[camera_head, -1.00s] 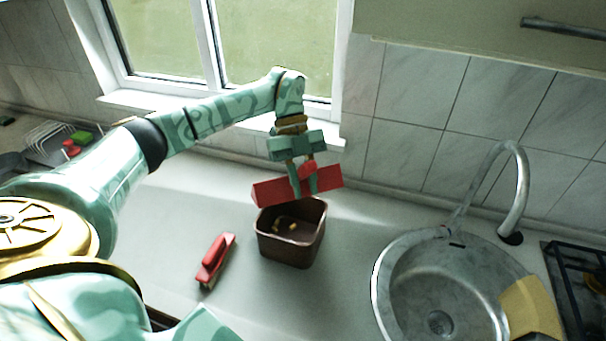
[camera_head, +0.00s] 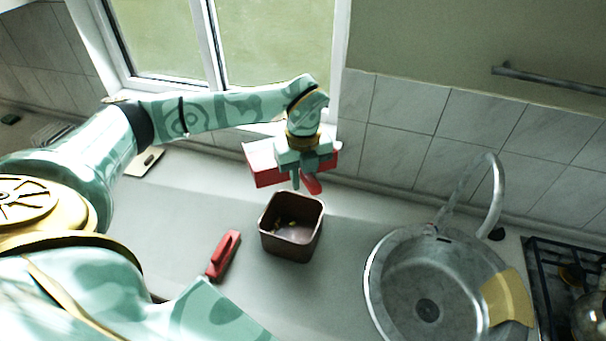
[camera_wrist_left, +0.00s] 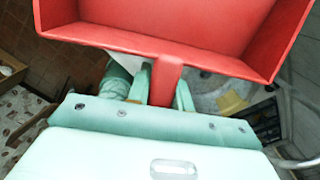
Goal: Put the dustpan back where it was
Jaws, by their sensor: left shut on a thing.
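The red dustpan (camera_head: 266,172) is held in the air above and behind the brown bin. My left gripper (camera_head: 304,184) is shut on its handle. In the left wrist view the dustpan (camera_wrist_left: 190,35) fills the top, its handle between the two fingers (camera_wrist_left: 165,88). A red hand brush (camera_head: 224,254) lies on the counter to the left of the bin. My right gripper is in neither view.
The brown square bin (camera_head: 291,247) stands on the grey counter with small yellowish bits inside. A round sink (camera_head: 376,290) with a tap and a yellow cloth (camera_head: 507,298) is at the right, beside a hob (camera_head: 556,262).

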